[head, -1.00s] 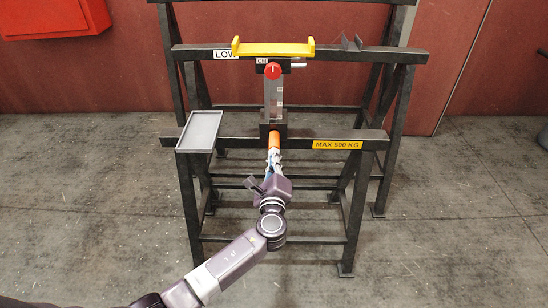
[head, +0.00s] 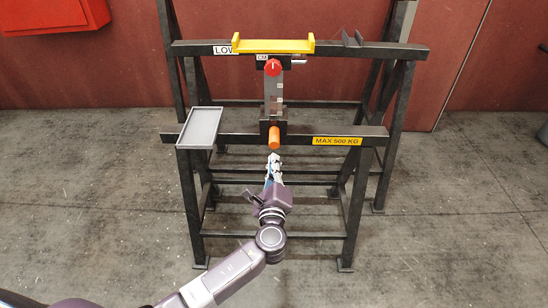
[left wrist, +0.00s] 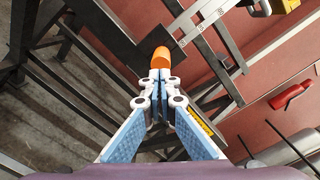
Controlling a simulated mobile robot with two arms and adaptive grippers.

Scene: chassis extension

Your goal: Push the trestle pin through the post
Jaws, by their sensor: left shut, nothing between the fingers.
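The orange trestle pin (head: 274,137) sticks out toward me from the dark block at the foot of the post (head: 273,96). The post is a grey upright with a scale, a red knob (head: 273,68) and a yellow cradle (head: 273,47) on top. My left gripper (head: 273,160) is shut and empty, just in front of and below the pin's end. In the left wrist view the pin (left wrist: 161,59) is right beyond my closed fingertips (left wrist: 159,76); I cannot tell whether they touch. The pin's far part is hidden in the block. My right gripper is not in view.
A grey tray (head: 200,128) sits on the left of the front beam, which bears a yellow MAX 500 KG label (head: 337,141). A second dark beam (head: 370,55) stands behind. A red box (head: 55,17) is on the wall. The floor in front is clear.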

